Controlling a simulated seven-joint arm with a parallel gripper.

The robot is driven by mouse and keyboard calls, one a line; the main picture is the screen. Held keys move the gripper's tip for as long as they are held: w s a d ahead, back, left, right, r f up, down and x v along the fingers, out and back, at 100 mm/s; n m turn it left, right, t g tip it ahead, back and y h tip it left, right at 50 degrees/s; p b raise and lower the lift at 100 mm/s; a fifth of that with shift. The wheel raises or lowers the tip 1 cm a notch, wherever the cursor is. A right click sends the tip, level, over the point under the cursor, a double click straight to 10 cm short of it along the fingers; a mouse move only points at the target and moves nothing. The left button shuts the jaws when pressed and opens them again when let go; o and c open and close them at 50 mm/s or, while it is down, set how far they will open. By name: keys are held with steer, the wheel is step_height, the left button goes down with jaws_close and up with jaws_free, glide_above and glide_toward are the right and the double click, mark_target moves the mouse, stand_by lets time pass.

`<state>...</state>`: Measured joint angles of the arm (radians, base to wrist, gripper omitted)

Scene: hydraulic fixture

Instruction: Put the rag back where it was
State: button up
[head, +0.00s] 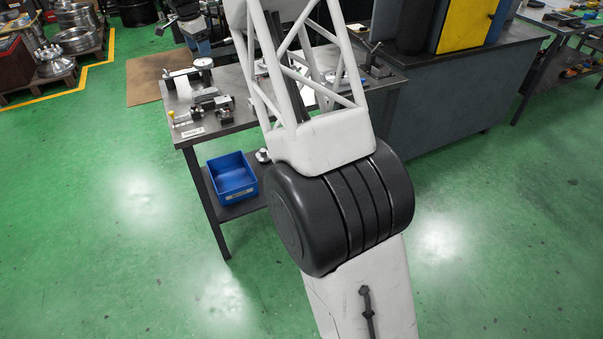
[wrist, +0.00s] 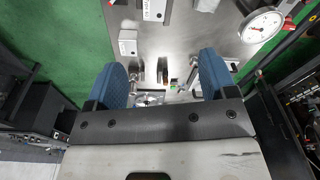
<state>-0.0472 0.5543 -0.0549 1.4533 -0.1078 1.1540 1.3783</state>
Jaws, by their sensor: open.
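I cannot make out a rag in either view. My gripper (wrist: 164,72) is open, with its two blue-padded fingers spread apart and no object visible held between them. In the wrist view it is above a grey metal worktable (wrist: 215,45), with small metal parts showing beyond and between the fingers. The worktable also stands at the upper middle of the head view (head: 233,108). My arm hides much of its right part there.
A dial gauge (wrist: 264,25) is near the gripper's right side in the wrist view. Metal fixtures (head: 211,101) crowd the table's left part. A blue bin (head: 232,177) sits on the lower shelf. A grey cabinet (head: 465,95) stands to the right. Green floor is clear in front.

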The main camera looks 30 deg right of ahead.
steer(key=s+d+r+n, duration=0.15)
steer(key=s+r, duration=0.25)
steer(key=s, duration=0.7)
steer(key=s+r+n+t, duration=0.1)
steer(key=s+r+n, duration=0.25)
steer(key=s, duration=0.85)
steer(key=s+d+r+n, duration=0.15)
steer(key=s+r, duration=0.25)
steer(key=s, duration=0.7)
steer(key=s+f+n, duration=0.2)
steer(key=s+f, duration=0.1)
steer(key=s, duration=0.8)
steer(key=s+f+n, duration=0.3)
steer(key=s, duration=0.9)
steer(key=s+f+n+t+y, duration=0.1)
steer(key=s+f+n, duration=0.2)
steer(key=s, duration=0.9)
steer(key=shift+d+f, duration=0.15)
steer(key=shift+f, duration=0.2)
